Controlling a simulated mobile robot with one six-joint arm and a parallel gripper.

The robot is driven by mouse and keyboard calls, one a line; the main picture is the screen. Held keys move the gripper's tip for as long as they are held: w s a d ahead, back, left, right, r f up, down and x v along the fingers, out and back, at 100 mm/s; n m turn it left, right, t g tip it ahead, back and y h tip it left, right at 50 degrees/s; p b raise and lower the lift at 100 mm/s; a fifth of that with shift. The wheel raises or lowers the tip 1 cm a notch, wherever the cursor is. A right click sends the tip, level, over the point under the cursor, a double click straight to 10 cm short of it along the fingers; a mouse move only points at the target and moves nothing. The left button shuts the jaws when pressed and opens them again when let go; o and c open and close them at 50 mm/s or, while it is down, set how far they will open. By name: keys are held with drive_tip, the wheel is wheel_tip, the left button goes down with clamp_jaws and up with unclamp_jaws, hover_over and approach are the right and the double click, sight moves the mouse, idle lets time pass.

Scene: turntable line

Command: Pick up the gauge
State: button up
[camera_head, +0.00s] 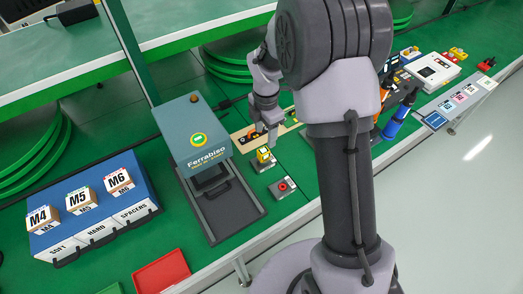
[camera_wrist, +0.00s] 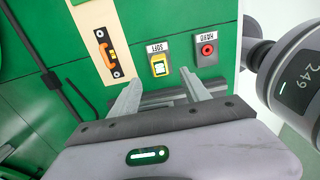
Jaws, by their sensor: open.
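In the wrist view the gauge (camera_wrist: 160,67) sits at a block labelled SOFT, just beyond the gap between my fingertips. My gripper (camera_head: 268,134) is above and slightly behind it in the head view. In the wrist view my gripper (camera_wrist: 161,84) has its two fingers spread apart, with nothing between them. I cannot tell the exact height of the fingertips above the gauge.
A HARD block with a red ring (camera_wrist: 208,50) is right of the gauge. A wooden board (camera_wrist: 97,20) with an orange-handled tool (camera_wrist: 107,52) lies left of it. The Ferrabiso machine (camera_head: 194,130) stands close by. Storage boxes (camera_head: 92,215) and a red tray (camera_head: 162,272) are farther left.

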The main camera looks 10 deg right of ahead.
sight(264, 150)
wheel_tip(264, 150, down, 6)
drive_tip(key=shift+r+b, duration=0.15)
drive_tip(key=shift+b, duration=0.7)
drive_tip(key=f+b, duration=0.2)
drive_tip(key=f, duration=0.1)
drive_tip(key=f+b, duration=0.1)
drive_tip(key=f, duration=0.1)
drive_tip(key=shift+a+f, duration=0.2)
drive_tip(key=shift+a, duration=0.05)
drive_tip(key=shift+r, duration=0.15)
drive_tip(key=shift+c, duration=0.6)
clamp_jaws()
